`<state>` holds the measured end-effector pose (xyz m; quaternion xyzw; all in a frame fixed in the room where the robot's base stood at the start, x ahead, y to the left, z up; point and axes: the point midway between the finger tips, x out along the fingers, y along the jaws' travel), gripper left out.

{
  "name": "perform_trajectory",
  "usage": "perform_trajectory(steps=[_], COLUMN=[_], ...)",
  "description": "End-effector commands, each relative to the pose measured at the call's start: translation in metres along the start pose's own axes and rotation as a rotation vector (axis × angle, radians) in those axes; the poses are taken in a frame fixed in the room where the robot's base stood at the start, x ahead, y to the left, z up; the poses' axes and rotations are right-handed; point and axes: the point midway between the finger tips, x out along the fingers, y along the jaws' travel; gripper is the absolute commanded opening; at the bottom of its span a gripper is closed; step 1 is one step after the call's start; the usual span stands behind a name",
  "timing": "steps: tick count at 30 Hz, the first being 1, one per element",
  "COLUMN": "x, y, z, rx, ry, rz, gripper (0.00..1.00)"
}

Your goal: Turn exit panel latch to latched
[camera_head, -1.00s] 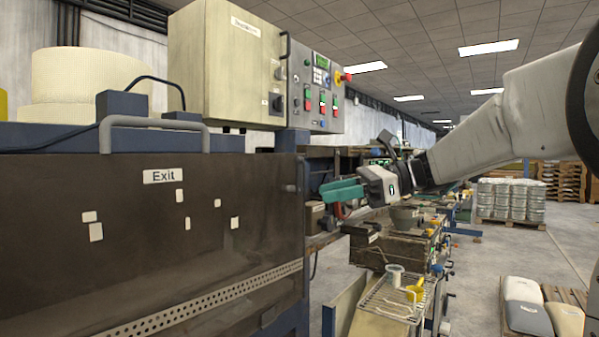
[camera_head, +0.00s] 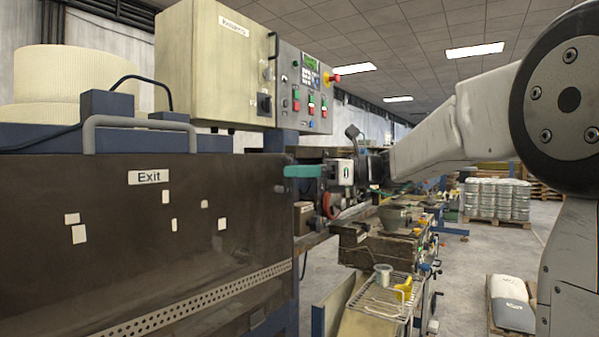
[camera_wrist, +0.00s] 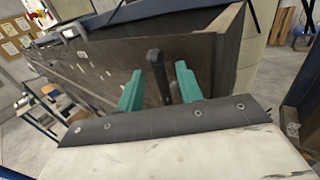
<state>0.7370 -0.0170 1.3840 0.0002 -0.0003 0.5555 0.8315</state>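The exit panel (camera_head: 120,250) is a dark brown sheet with an "Exit" label (camera_head: 148,177) and several pale stickers, at the left of the head view. Its latch shows in the wrist view as a dark handle (camera_wrist: 158,75) standing on the panel (camera_wrist: 205,55). In the head view the latch (camera_head: 280,188) is a small dark piece at the panel's right edge. My gripper (camera_wrist: 158,90), with teal fingers, is open; one finger is on each side of the handle, with gaps visible. In the head view my gripper (camera_head: 288,171) reaches the panel's right edge from the right.
A cream cabinet (camera_head: 212,65) and a grey control box with buttons (camera_head: 305,90) stand above the panel. A grey bar handle (camera_head: 140,122) is on top. A wire rack (camera_head: 378,300) with cups and a yellow item is below right.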

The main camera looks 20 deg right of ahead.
Motion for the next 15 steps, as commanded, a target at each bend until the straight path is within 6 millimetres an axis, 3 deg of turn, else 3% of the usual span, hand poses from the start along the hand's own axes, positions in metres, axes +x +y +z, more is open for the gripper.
perform_trajectory(steps=[4, 8, 15], x=[-0.0002, -0.0004, -0.0005], y=[0.0, 0.0, 0.0002], z=[0.0, 0.0, 0.0002], rx=[0.0, 0.0, -0.006], ry=[0.0, 0.0, 0.004], rz=[0.0, 0.0, 0.0], gripper=[0.33, 0.0, 0.0])
